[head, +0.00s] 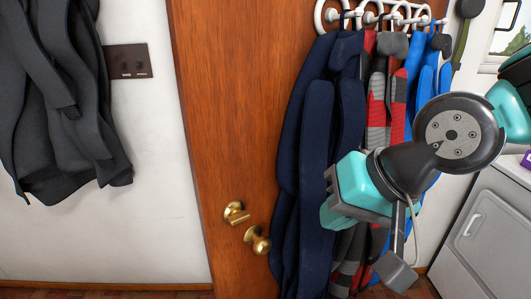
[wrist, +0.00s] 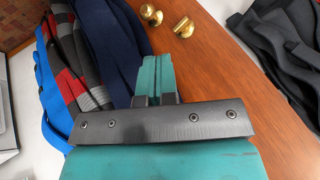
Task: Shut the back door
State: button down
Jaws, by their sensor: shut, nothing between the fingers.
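The back door (head: 225,110) is a brown wooden panel in the middle of the head view. Two brass fittings, a knob (head: 257,241) and a smaller one (head: 236,212), sit low near its left edge. In the wrist view the door (wrist: 235,70) fills the middle and right, with the brass knob (wrist: 183,27) near the top. I cannot tell how far the door stands from its frame. My gripper (wrist: 155,68) is shut and empty, pointing toward the door beside the hanging clothes. In the head view its teal body (head: 360,190) is in front of the coats, right of the knob.
Navy (head: 310,150), red-grey and blue garments hang from a white hook rack (head: 372,16) on the door. Dark coats (head: 60,100) hang on the wall at left by a switch plate (head: 128,60). A white appliance (head: 490,235) stands at lower right.

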jog(key=w+a+m+t+b, duration=0.2)
jog(key=w+m+t, duration=0.2)
jog(key=w+m, duration=0.2)
jog(key=m+t+y+p, duration=0.2)
jog(key=m+t+p, duration=0.2)
jog(key=m+p, duration=0.2)
send_near(248, 146)
jog(key=p+x, duration=0.7)
jog(key=shift+a, duration=0.15)
